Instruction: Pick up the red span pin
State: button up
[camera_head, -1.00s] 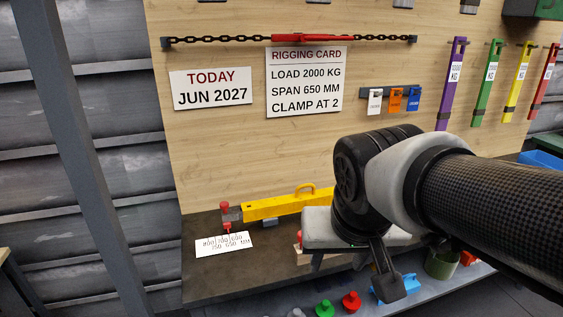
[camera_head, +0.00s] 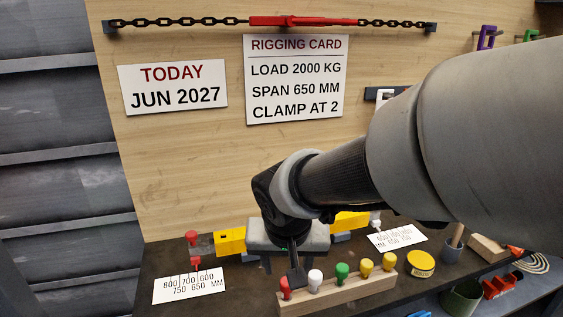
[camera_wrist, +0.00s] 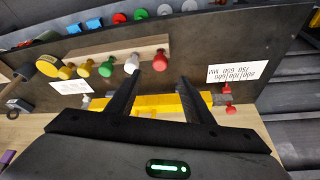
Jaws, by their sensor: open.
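A wooden rack (camera_head: 335,294) holds a row of pins with coloured heads; its left end pin is red (camera_head: 285,285), beside a white one (camera_head: 315,279). The red rack pin also shows in the wrist view (camera_wrist: 160,61), just beyond and between my open, empty fingers (camera_wrist: 159,75). My gripper (camera_head: 294,272) is above the rack's left end in the head view, apparently not touching the pin. Two more red-headed pieces, one above (camera_head: 191,237) and one below (camera_head: 196,263), are at the left end of the yellow beam (camera_head: 231,241). My gripper hides the middle of the beam.
White number cards lie left (camera_head: 188,285) and right (camera_head: 397,239) on the dark bench. The rigging card (camera_head: 296,80) hangs on the wooden back wall.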

aim_at(287, 284)
jog(key=b+x, duration=0.1)
jog(key=x, duration=0.7)
jog(key=shift+f, duration=0.2)
jog(key=b+x, duration=0.1)
jog(key=x, duration=0.4)
jog(key=shift+s+f+b, duration=0.1)
jog(key=shift+f+b, duration=0.05)
jog(key=shift+b, duration=0.2)
jog(key=c, duration=1.1)
notch_tip(287, 284, up, 10)
jog(key=p, duration=0.3)
jog(key=shift+c, duration=0.2)
